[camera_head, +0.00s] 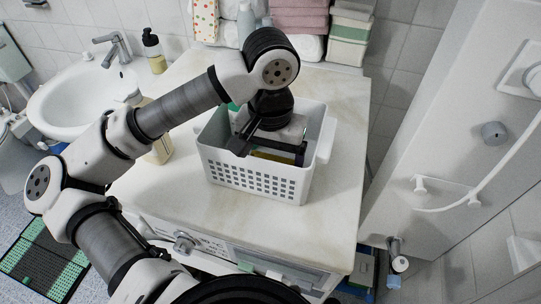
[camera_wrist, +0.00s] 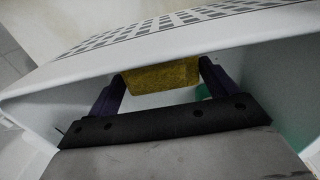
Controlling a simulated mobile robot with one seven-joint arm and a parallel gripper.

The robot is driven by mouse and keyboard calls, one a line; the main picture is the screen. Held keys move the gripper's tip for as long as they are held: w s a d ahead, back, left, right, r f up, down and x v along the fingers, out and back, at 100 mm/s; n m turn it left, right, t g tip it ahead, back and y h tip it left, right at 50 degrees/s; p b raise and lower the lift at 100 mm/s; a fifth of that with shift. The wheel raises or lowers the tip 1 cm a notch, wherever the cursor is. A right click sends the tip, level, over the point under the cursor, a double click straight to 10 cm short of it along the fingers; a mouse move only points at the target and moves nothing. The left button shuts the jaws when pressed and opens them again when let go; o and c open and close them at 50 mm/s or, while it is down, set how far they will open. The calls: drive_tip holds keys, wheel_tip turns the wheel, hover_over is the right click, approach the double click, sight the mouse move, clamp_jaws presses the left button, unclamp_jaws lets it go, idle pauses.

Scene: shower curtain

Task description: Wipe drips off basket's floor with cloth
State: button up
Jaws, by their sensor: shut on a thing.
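The white basket (camera_head: 258,180) with a perforated wall stands on the pale countertop. Its rim and wall also show in the wrist view (camera_wrist: 60,85). My gripper (camera_head: 274,154) reaches down into the basket from above. In the head view only a thin yellow strip of the cloth (camera_head: 270,157) shows behind the gripper and the rim. The basket's floor is mostly hidden, and I cannot see drips or tell whether the cloth touches the floor.
A green thing (camera_head: 233,107) is partly visible inside the basket. A bottle (camera_head: 158,146) stands left of the basket under my arm. Folded towels (camera_head: 299,18) and boxes (camera_head: 348,38) are at the back. The countertop (camera_head: 335,215) is clear right and in front.

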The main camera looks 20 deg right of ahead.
drive_tip(key=shift+f+b, duration=0.55)
drive_tip(key=shift+b, duration=0.2)
drive_tip(key=shift+b, duration=0.6)
idle(0.8)
idle(0.7)
drive_tip(key=shift+w+a+f+b, duration=0.15)
drive_tip(key=shift+w+a+b, duration=0.2)
drive_tip(key=shift+a+b, duration=0.2)
drive_tip(key=shift+w+a, duration=0.1)
drive_tip(key=shift+a, duration=0.1)
drive_tip(key=shift+w+a+b, duration=0.45)
drive_tip(key=shift+a+b, duration=0.05)
drive_tip(key=shift+b, duration=0.1)
drive_tip(key=shift+w+a, duration=0.15)
drive_tip(key=shift+a, duration=0.2)
